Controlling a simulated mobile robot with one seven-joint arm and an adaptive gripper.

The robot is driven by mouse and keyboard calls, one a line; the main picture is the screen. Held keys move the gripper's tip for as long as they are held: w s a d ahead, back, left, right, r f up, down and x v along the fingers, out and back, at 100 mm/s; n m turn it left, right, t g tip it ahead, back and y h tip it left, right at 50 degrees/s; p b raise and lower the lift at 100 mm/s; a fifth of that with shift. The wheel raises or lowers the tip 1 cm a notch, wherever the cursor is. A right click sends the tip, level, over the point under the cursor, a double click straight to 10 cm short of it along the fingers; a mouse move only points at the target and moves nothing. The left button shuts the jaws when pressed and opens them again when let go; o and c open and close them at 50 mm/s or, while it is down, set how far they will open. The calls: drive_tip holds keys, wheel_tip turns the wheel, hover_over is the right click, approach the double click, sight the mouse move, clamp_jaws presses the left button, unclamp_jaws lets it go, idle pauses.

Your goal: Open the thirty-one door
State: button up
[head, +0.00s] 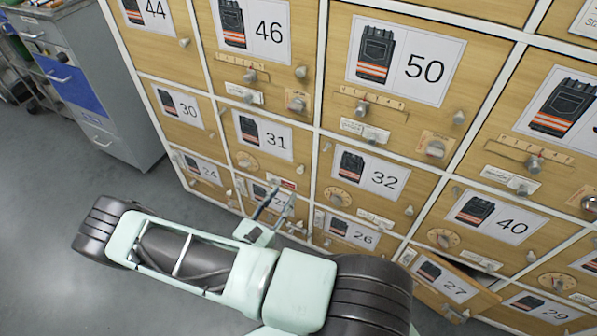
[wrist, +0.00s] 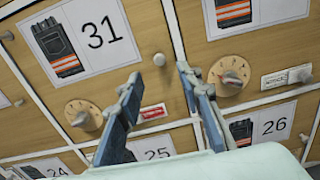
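The thirty-one door (head: 275,158) is a wooden locker front with a picture of dark trousers and "31" on a white card. It looks closed and flush. In the wrist view the door (wrist: 145,85) fills the upper left. It bears a round dial (wrist: 84,114) at its lower left, a small red label (wrist: 153,112) at its lower right, and a grey knob (wrist: 159,59) near its right edge. My gripper (wrist: 158,78) is open and empty, its fingertips apart on either side below the knob. In the head view my gripper (head: 283,192) is in front of the door's lower edge, partly covering door 25.
Door 32 (head: 365,178), with its own dial and knob, adjoins on the right. Door 27 (head: 445,280) at the lower right stands ajar. Knobs and sliders stick out from the surrounding doors. A grey cabinet (head: 120,110) stands at the left, with open floor (head: 60,210) before it.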

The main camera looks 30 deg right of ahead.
sight(299, 171)
drive_tip(key=shift+n, duration=0.3)
drive_tip(key=x, duration=0.5)
drive_tip(key=b+x, duration=0.1)
drive_tip(key=x, duration=0.5)
drive_tip(key=shift+a+f, duration=0.1)
drive_tip(key=shift+f, duration=0.15)
drive_tip(key=shift+c, duration=0.6)
clamp_jaws()
